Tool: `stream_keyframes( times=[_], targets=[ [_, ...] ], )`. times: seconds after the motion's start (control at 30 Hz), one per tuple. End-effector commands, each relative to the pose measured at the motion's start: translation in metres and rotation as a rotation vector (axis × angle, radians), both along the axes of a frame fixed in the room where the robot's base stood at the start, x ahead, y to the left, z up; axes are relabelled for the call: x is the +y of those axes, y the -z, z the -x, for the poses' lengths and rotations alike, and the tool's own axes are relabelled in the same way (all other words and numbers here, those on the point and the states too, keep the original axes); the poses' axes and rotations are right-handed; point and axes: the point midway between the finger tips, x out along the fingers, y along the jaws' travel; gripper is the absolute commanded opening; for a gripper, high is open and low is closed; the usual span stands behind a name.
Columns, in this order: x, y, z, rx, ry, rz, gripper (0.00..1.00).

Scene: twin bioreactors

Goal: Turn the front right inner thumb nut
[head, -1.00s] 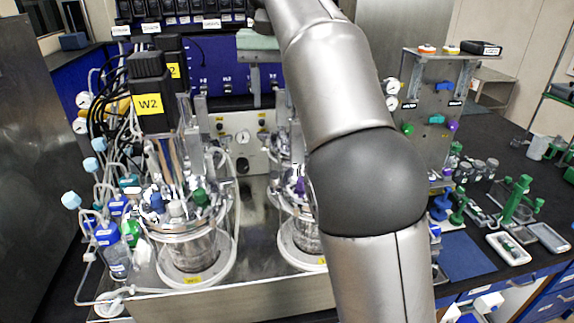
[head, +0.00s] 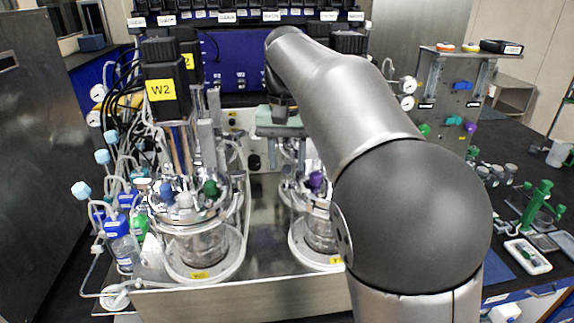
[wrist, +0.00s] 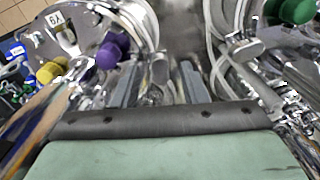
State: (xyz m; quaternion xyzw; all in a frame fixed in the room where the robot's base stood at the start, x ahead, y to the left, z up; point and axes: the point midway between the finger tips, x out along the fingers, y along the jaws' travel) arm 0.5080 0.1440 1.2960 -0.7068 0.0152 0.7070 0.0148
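Two glass bioreactors with metal head plates stand on a steel base. The left one (head: 195,240) carries blue, white and green caps; the right one (head: 318,228) has a purple cap and is partly hidden by my arm. My gripper (wrist: 158,82) points down between them. In the wrist view two grey fingers stand apart, and the gripper appears open. A metal piece shows between or just beyond the fingers; I cannot tell whether it is touched. A purple cap (wrist: 108,52) lies to the left and a green cap (wrist: 290,10) at upper right. The front right inner thumb nut cannot be made out clearly.
A black motor labelled W2 (head: 160,82) rises above the left vessel. Tubes and bottles (head: 122,240) crowd its left side. A steel panel with gauges (head: 445,100) stands at right. The steel front ledge (head: 240,302) is clear.

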Motion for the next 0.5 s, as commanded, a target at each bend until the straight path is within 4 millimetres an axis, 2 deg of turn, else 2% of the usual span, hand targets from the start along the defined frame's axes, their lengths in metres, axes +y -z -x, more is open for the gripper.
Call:
stream_keyframes(
  times=[0.2,0.47,0.5],
  targets=[
    [0.0,0.015,0.0,0.0,0.0,-0.001,0.4],
    [0.0,0.016,0.0,-0.001,0.0,-0.001,0.4],
    [0.0,0.016,0.0,-0.001,0.0,-0.001,0.32]
  ],
)
